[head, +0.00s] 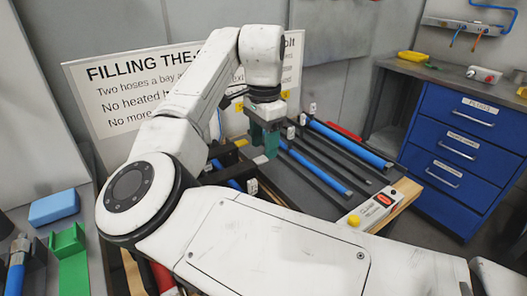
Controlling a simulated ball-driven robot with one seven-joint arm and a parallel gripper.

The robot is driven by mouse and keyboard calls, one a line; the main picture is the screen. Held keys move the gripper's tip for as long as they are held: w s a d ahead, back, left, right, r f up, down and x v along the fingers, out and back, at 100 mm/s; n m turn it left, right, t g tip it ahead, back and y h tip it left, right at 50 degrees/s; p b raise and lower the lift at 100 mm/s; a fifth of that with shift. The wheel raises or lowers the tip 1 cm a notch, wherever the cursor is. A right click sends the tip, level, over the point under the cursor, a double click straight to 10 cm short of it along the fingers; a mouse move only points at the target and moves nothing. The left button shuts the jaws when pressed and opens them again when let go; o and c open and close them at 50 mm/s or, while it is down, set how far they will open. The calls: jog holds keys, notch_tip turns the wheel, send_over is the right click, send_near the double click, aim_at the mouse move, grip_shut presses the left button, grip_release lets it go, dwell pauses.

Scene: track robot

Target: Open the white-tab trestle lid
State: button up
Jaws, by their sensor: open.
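The trestle (318,190) has a dark top with long dark slats and blue hoses, right of centre in the head view. Several small white tabs stand along its far-left edge, one of them here (290,132) just right of my gripper and another lower down (252,186). I cannot tell which tab belongs to the lid. My gripper (266,150) points down over the far-left edge of the trestle, with its teal fingers close to the tabs. It is open. The fingertips are small in the picture, and contact with a tab cannot be told. My arm hides the trestle's near-left part.
A control box (378,203) with a red switch and yellow button sits at the trestle's near-right corner. A blue drawer cabinet (465,140) stands to the right. A lettered sign (110,95) stands behind. A blue block (54,207) and green holder (71,258) lie at left.

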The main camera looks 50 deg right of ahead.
jog(key=shift+f, duration=1.15)
jog(key=shift+c, duration=0.4)
grip_shut()
